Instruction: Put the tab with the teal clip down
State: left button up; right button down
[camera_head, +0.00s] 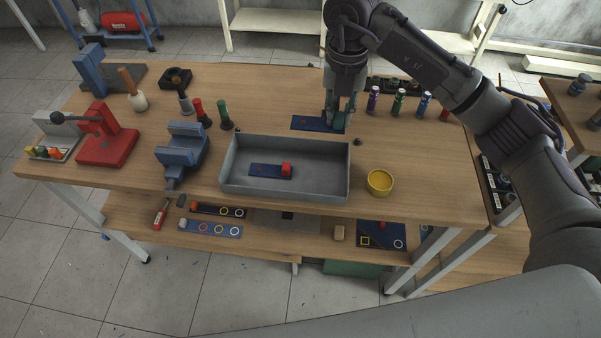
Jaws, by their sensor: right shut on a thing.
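My right gripper (340,112) points down at the back of the workbench, behind the grey tray. It is shut on the teal clip (339,123), at the right end of a flat dark blue tab (309,124). The tab is level and at or just above the bench top; I cannot tell whether it touches. The gripper fingers partly hide the clip. My left gripper is not in view.
Several coloured bottles (398,102) stand right of my gripper. A blue vise (183,146) is at the left.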

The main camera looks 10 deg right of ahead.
notch_tip(320, 180, down, 6)
jog(key=p, duration=0.2)
send_over(331, 175)
notch_tip(331, 175, down, 7)
jog(key=shift+p, duration=0.4)
notch_tip(331, 175, down, 4)
jog(key=shift+f+p, duration=0.15)
jog(key=shift+p, duration=0.3)
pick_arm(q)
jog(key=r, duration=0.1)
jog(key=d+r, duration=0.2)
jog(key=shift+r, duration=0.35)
pick_arm(e)
jog(key=shift+f, duration=0.25)
jog(key=shift+f, duration=0.1)
jog(key=c, duration=1.3)
grip_release()
jog(key=shift+c, duration=0.2)
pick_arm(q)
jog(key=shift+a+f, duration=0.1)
